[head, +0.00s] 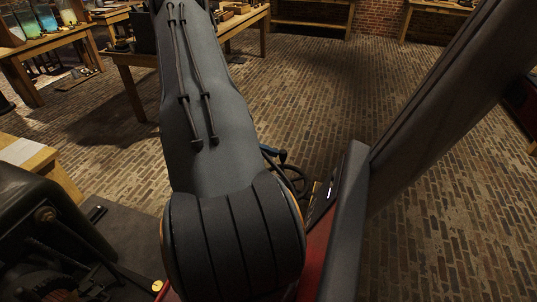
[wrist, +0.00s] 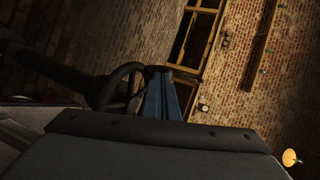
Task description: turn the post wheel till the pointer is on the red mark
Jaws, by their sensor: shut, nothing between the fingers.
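The dark spoked post wheel (head: 292,178) shows partly in the head view, just right of my arm, which hides some of it. In the wrist view the wheel (wrist: 122,88) is a dark ring left of the fingers. My gripper (wrist: 159,72) has two blue fingers side by side, shut with nothing between them. Its tip (head: 281,155) shows in the head view at the wheel's upper rim. The fingers look close beside the rim; I cannot tell whether they touch it. Neither the pointer nor the red mark can be made out.
A wooden table with coloured jars (head: 62,32) stands at the far left, with another wooden table (head: 130,58) behind my arm. Dark machinery (head: 50,235) fills the lower left. The brick floor (head: 430,200) at the right is clear. A brick wall (wrist: 240,70) is behind the wheel.

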